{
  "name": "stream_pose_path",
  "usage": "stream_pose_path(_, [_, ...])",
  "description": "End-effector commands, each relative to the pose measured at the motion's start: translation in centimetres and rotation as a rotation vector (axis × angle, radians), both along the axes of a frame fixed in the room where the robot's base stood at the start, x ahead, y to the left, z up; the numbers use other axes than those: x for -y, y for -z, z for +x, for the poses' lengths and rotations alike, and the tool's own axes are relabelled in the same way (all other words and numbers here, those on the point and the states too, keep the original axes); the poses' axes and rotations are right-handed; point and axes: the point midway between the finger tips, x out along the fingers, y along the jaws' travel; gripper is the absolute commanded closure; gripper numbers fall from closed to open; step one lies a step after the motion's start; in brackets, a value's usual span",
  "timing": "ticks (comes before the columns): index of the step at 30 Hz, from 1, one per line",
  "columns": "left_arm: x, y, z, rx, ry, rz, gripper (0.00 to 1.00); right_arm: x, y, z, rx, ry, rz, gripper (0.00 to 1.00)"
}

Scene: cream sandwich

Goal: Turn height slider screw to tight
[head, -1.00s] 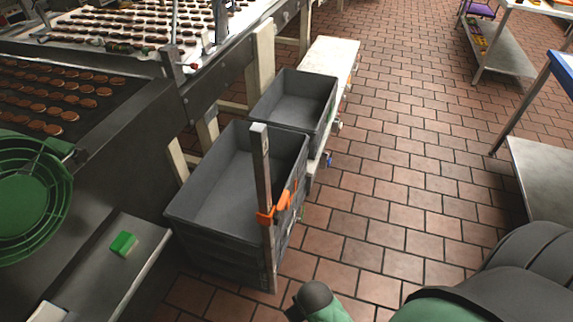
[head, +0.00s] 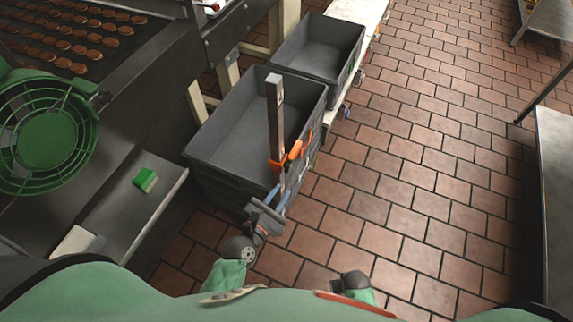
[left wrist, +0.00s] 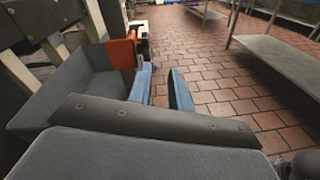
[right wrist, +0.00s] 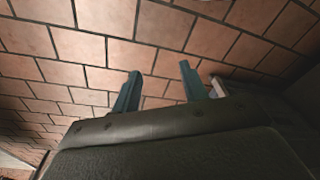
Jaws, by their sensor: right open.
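An upright metal post (head: 275,118) stands at the near side of a grey crate. An orange slider piece (head: 277,165) sits on its lower part, with an orange handle-like part (head: 296,149) sticking out to the right. Which part is the screw is unclear. My left gripper (head: 275,193) is just below the orange piece. In the left wrist view its blue fingers (left wrist: 162,80) are apart with nothing between them, and the orange piece (left wrist: 122,54) lies left of the fingers. My right gripper (right wrist: 157,78) is open and empty above the tiled floor.
The grey crate (head: 205,128) and another grey crate (head: 300,32) behind it stand beside the conveyor machine. A green block (head: 145,179) lies on a ledge at left, near a green round guard (head: 92,150). Tiled floor at right is open up to a metal table (head: 556,190).

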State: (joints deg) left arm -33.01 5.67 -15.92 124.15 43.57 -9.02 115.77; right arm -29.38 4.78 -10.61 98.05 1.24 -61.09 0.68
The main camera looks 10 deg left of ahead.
Motion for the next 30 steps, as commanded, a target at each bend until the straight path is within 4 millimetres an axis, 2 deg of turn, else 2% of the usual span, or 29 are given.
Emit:
stream_pose_path(3, [-0.7,-1.4,0.3,-0.01,-0.063,-0.178,0.8,0.2,0.9,-0.4,-0.001,0.0,-0.002,0.56])
stream_pose_path(8, [-1.2,-2.0,0.6,-0.015,-0.1,-0.292,0.8,0.4,1.6,-0.6,0.001,0.001,-0.004,0.56])
stream_pose_path(13, [-0.8,-2.3,1.9,-0.015,-0.103,-0.303,0.8,0.7,2.7,-0.7,0.006,-0.001,-0.007,0.56])
stream_pose_path(24, [0.6,-2.3,6.4,-0.015,-0.102,-0.301,0.8,1.8,7.0,-1.6,0.03,-0.008,-0.02,0.56])
stream_pose_path(30, [1.1,-2.1,7.7,-0.016,-0.102,-0.3,0.8,2.1,8.3,-1.8,0.038,-0.01,-0.023,0.56])
